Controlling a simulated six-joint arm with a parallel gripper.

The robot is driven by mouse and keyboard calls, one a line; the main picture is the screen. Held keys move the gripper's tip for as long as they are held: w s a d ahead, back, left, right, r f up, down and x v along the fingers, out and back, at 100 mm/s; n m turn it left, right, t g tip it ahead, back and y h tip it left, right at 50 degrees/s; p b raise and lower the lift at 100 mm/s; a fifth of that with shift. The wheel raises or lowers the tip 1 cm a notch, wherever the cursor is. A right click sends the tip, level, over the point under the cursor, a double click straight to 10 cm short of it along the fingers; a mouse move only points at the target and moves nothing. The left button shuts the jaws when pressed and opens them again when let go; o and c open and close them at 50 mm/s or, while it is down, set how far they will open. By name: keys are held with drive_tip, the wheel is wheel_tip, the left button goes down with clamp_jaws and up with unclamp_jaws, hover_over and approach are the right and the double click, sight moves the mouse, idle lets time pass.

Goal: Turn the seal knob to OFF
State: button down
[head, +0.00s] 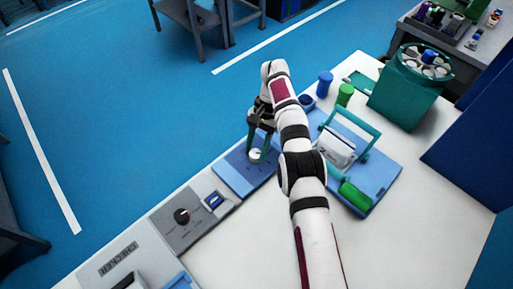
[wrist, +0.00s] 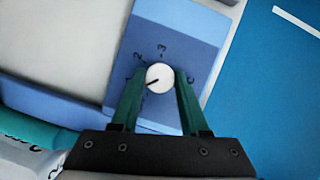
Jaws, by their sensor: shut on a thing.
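A round white knob (wrist: 159,78) with a dark pointer line sits on a blue panel (wrist: 188,38) in the wrist view. The pointer line aims to the lower left in that view. Dark marks stand around the knob, but I cannot read them surely. My gripper (wrist: 158,88) has its two green fingers on either side of the knob, shut on it. In the head view, my gripper (head: 258,150) reaches down to the white knob (head: 256,155) on the blue panel (head: 233,170). My arm hides part of that panel.
A grey panel with a black knob (head: 182,215) lies at the left of the blue panel. A blue device with a teal handle (head: 352,125) stands to the right of my arm. Blue and green caps (head: 345,93) and a green carousel container (head: 408,90) stand farther back. Bare white table (head: 400,240) lies in front.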

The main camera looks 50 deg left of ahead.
drive_tip(key=shift+c, duration=2)
unclamp_jaws()
drive_tip(key=r, duration=0.3)
drive_tip(key=d+r, duration=0.1)
drive_tip(key=r, duration=0.1)
drive_tip(key=shift+w, duration=0.3)
drive_tip(key=w+d+r, duration=0.4)
drive_tip(key=d+r, duration=0.2)
drive_tip(key=d, duration=0.3)
drive_tip(key=shift+w+d, duration=0.25)
drive_tip(key=shift+d, duration=0.05)
